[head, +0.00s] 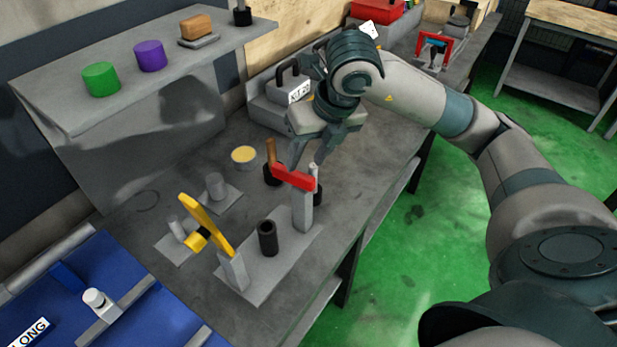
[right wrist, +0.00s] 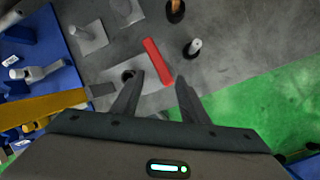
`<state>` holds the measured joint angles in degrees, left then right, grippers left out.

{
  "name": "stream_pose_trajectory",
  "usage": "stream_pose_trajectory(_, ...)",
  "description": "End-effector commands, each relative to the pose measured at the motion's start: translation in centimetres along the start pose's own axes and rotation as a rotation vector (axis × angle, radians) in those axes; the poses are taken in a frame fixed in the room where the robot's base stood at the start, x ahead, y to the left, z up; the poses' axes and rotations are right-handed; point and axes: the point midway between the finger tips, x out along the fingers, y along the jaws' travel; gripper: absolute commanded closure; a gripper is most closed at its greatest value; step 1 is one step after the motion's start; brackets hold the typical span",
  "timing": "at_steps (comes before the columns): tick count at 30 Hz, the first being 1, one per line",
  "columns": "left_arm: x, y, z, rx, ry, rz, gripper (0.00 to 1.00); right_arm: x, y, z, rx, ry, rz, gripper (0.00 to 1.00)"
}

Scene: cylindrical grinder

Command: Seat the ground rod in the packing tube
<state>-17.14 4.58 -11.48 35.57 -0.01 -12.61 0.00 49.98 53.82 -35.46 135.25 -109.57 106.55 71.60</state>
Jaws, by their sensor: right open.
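A pale grey rod, which looks like the ground rod (head: 313,171), stands upright in a black cup (head: 318,193) beside the red-topped post; it also shows in the right wrist view (right wrist: 195,44). A short black hollow cylinder, which looks like the packing tube (head: 267,239), stands open end up on a grey plate; its dark opening shows in the right wrist view (right wrist: 128,75). I see nothing inside the opening. My right gripper (head: 308,158) is open and empty, fingers pointing down above the bench, behind the red arm. My left gripper is not in view.
A red arm (head: 293,178) on a grey post and a yellow lever (head: 205,224) flank the tube. A brown handle (head: 272,152) stands in another black cup. A blue board (head: 120,300) lies at front left. A grey shelf (head: 150,80) holds colored cylinders.

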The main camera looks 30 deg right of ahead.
Motion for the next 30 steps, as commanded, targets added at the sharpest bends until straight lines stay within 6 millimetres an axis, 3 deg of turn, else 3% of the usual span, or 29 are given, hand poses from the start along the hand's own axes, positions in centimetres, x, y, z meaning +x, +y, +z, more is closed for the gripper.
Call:
stream_pose_trajectory(3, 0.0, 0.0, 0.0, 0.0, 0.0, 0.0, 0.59, -1.4, -3.2, 1.5, 0.057, -0.051, -0.123, 0.6)
stream_pose_trajectory(7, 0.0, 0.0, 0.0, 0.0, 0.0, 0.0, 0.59, -2.2, -4.8, 2.1, 0.09, -0.075, -0.184, 0.6)
stream_pose_trajectory(21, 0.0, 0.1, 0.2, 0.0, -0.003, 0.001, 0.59, -2.0, -5.1, 2.2, 0.094, -0.077, -0.193, 0.6)
stream_pose_trajectory(30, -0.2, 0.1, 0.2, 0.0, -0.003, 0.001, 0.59, 0.4, -5.5, 2.3, 0.094, -0.073, -0.193, 0.6)
